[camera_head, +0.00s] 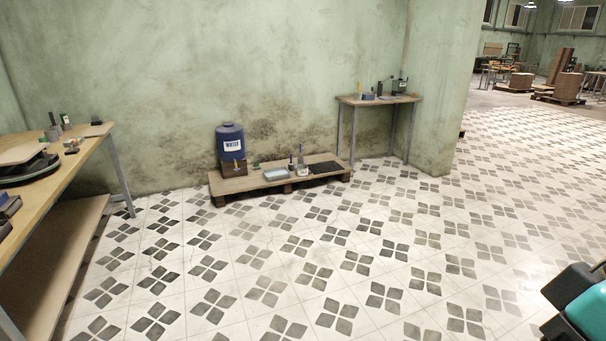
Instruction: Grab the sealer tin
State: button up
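I cannot pick out the sealer tin for certain; no readable sealer label shows. Small containers stand far off on the small table (350,100) at the back wall, among them a bluish box (368,96) and a dark item (399,86). More small items stand on the low pallet (262,180), including bottles and a small pale container (302,169). A dark bottle with a light label (66,121) stands on the workbench at left. My gripper is not in view.
A blue water barrel (230,142) stands on a brown block on the pallet. A long wooden workbench (88,146) with a lower shelf runs along the left edge. Open tiled floor (300,250) lies between. A wall corner juts out right of the small table.

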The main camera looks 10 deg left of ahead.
aim_at(304, 170)
jog(key=u, duration=0.05)
jog(key=i, duration=1)
jog(key=u, duration=0.3)
jog(key=i, duration=2.25)
jog(key=u, duration=0.55)
jog(key=i, duration=2.05)
jog(key=u, duration=0.35)
jog(key=i, duration=2)
jog(key=u, duration=0.15)
